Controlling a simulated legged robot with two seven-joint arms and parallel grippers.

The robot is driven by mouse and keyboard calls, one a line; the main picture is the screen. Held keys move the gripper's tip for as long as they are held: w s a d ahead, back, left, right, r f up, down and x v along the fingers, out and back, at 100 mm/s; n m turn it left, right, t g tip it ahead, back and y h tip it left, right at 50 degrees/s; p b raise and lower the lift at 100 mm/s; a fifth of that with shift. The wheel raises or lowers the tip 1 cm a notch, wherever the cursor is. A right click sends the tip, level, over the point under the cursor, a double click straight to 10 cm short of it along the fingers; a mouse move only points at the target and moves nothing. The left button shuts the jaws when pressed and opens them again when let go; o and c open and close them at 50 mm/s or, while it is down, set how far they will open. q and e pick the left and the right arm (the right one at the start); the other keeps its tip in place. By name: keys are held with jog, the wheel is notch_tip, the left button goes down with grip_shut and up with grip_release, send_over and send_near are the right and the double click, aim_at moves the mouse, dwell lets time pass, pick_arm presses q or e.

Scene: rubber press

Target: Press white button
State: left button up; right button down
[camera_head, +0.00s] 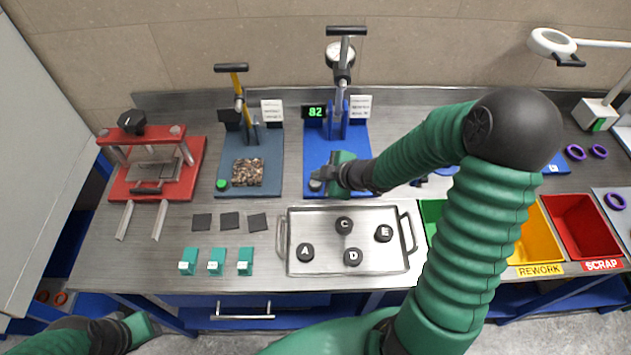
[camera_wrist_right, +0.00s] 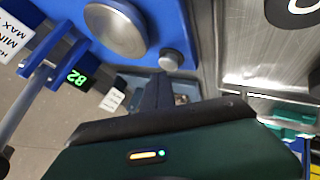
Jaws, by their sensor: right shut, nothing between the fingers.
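The white button, which looks light grey, sits at the front left corner of the blue press base (camera_head: 354,140). In the head view the button (camera_head: 315,185) is just left of my right gripper (camera_head: 326,178). In the right wrist view the button (camera_wrist_right: 171,59) is beside the fingertips (camera_wrist_right: 162,88); whether they touch it I cannot tell. My right gripper is shut and empty.
A metal tray (camera_head: 300,268) with black lettered discs stands in front of the blue press. A second press (camera_head: 264,140) with a green button (camera_head: 222,184) is to the left. A red press (camera_head: 190,165) stands farther left. Bins (camera_head: 575,220) are at right.

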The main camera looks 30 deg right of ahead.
aim_at(319, 184)
jog(key=shift+f+b, duration=0.7)
jog(key=shift+f, duration=0.25)
dwell(0.8)
jog(key=shift+r, duration=0.1)
jog(key=shift+r+p, duration=1.15)
jog(key=shift+p, duration=0.2)
notch_tip(319, 184, up, 5)
jog(key=p, duration=0.5)
jog(key=shift+r, duration=0.1)
